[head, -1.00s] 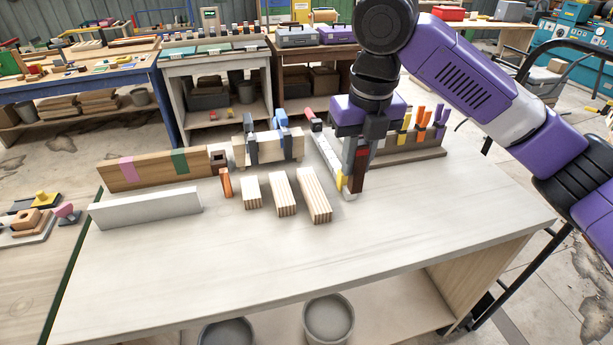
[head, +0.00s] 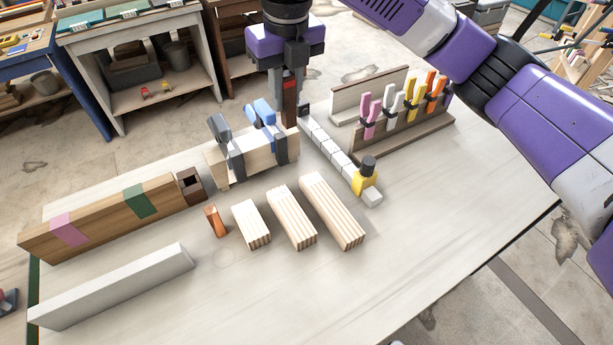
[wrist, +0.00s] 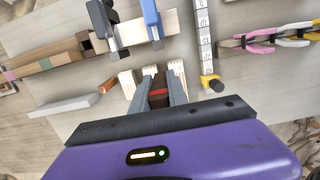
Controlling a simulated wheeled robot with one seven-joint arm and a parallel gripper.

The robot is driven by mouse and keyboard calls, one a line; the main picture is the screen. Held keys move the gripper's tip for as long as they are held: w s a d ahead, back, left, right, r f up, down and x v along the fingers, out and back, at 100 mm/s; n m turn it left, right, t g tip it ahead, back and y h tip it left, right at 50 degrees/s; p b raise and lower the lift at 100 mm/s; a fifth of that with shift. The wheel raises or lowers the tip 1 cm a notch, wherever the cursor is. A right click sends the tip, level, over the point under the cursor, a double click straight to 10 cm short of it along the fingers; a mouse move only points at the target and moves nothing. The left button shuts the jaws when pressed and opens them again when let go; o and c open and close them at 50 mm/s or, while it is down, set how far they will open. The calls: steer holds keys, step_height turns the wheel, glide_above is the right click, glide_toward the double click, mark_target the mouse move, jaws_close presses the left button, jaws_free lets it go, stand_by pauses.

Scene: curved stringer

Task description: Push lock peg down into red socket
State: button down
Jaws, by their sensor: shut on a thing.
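My gripper (head: 289,92) is shut on a dark brown block with a red band (head: 290,108); in the wrist view, the block (wrist: 158,98) sits between the fingers. It is held upright near the clamped beam's right end, and I cannot tell whether they touch. A brown square socket (head: 190,183) with a dark opening is at the right end of the long wooden beam (head: 105,225). I cannot tell which piece is the lock peg, and no plainly red socket shows.
A pale beam with clamps (head: 240,158) stands right of the socket. Several striped wood blocks (head: 290,218) and a white bar (head: 115,285) lie in front. A segmented ruler strip (head: 330,148) with a yellow stop (head: 364,180) and a clip rack (head: 400,132) are right. The front table is clear.

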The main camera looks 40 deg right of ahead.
steer(key=f+p, duration=0.2)
steer(key=f, duration=1.8)
steer(key=shift+w+p, duration=0.2)
steer(key=shift+p, duration=0.2)
steer(key=shift+f, duration=0.1)
steer(key=shift+f, duration=0.15)
steer(key=c, duration=1.3)
jaws_free()
